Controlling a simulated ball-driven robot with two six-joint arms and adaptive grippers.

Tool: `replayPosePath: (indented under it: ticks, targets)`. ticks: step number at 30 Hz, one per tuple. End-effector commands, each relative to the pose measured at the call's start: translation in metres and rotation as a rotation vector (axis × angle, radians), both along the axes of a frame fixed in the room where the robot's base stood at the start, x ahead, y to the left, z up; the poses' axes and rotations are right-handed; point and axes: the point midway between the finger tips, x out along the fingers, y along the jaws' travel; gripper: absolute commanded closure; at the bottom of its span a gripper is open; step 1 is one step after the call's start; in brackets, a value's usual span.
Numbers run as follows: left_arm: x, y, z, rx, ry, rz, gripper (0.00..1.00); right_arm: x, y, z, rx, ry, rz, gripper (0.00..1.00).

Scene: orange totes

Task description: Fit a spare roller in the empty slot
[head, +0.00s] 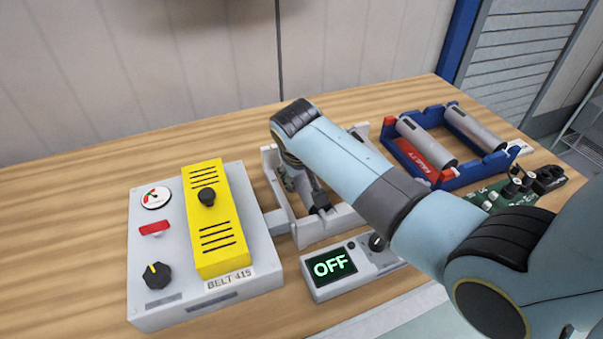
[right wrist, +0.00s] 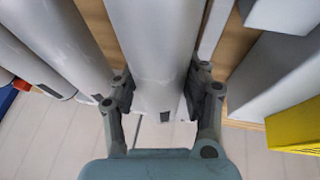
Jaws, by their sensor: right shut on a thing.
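My right gripper (head: 306,190) reaches down into the white conveyor frame (head: 313,233) in the head view, where my arm hides much of the frame. In the right wrist view the gripper (right wrist: 158,97) is shut around one end of a grey roller (right wrist: 153,50), a finger on each side. More grey rollers (right wrist: 35,50) lie to its left, with bare wood between. Whether the held roller is seated in the slot cannot be told. Two spare rollers (head: 427,142) (head: 475,128) lie in a blue rack (head: 462,178) at the right. My left gripper is out of view.
A grey box labelled BELT 415 (head: 160,285) with a yellow cover (head: 217,222) stands left of the frame. A small unit (head: 318,288) reading OFF stands in front. A green board (head: 497,196) with black parts lies at the right. The table's back left is clear.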

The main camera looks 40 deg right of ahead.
Motion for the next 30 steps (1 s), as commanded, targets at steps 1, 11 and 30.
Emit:
replayPosePath:
  ticks: [1,11,30]
  targets:
    - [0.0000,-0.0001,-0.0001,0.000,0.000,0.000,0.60,0.0008,-0.0001,0.0004,0.000,-0.002,0.000,1.00]
    - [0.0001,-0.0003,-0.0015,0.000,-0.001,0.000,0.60,0.0009,-0.0001,-0.0033,0.000,-0.002,0.000,1.00]
    - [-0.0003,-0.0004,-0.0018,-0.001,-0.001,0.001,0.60,-0.0015,0.0012,-0.0025,0.000,0.001,0.000,0.27]
